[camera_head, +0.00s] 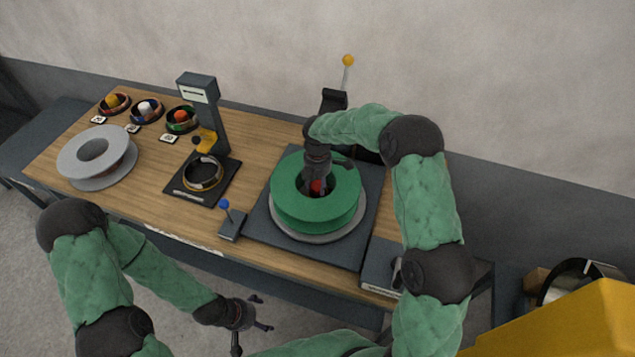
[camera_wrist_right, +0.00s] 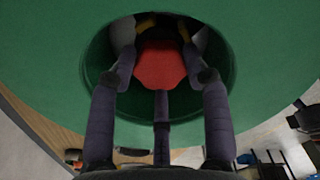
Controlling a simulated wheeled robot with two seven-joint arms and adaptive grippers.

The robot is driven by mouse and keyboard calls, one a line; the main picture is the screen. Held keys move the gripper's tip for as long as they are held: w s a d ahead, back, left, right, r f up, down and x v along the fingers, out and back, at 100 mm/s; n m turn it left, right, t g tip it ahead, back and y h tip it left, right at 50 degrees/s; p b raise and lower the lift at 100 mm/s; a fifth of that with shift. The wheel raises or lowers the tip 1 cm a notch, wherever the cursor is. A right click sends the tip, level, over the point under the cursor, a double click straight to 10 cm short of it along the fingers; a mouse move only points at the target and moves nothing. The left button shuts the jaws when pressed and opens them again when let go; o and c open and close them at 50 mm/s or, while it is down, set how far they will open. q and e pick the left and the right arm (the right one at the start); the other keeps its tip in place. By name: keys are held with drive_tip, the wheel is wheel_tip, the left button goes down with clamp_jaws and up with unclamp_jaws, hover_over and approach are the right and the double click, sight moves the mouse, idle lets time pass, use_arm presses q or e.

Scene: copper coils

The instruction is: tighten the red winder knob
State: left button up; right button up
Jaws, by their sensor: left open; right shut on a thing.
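The red winder knob (camera_head: 317,187) sits in the middle hole of a green spool (camera_head: 342,206). It also shows as a red faceted knob in the right wrist view (camera_wrist_right: 161,66). My right gripper (camera_head: 318,178) reaches down into the hole from above and is shut on the knob, with its fingers around the knob's sides in the wrist view. The fingertips are partly hidden in the dark hole. The spool lies over a grey disc (camera_head: 322,238) on a dark base plate (camera_head: 268,236). My left gripper (camera_head: 257,318) is open and empty, in front of the table's front edge.
A lever with a blue ball (camera_head: 224,204) stands left of the base plate. A scale-like stand with a display (camera_head: 197,93) holds a dark coil (camera_head: 203,174). A grey spool (camera_head: 97,153) and several small bowls stand at the left. A lever with a yellow ball (camera_head: 348,61) rises behind.

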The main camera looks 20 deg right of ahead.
drive_tip(key=m, duration=0.3)
drive_tip(key=shift+m, duration=0.3)
drive_tip(key=m, duration=0.4)
drive_tip(key=shift+m, duration=0.3)
drive_tip(key=m, duration=0.4)
drive_tip(key=m+b, duration=0.1)
drive_tip(key=m, duration=0.6)
drive_tip(key=shift+f+m, duration=0.1)
drive_tip(key=shift+m, duration=0.3)
drive_tip(key=m+b, duration=0.1)
drive_tip(key=m, duration=0.3)
drive_tip(key=shift+m, duration=0.3)
drive_tip(key=m, duration=0.4)
drive_tip(key=shift+b, duration=0.3)
drive_tip(key=shift+m, duration=2.1)
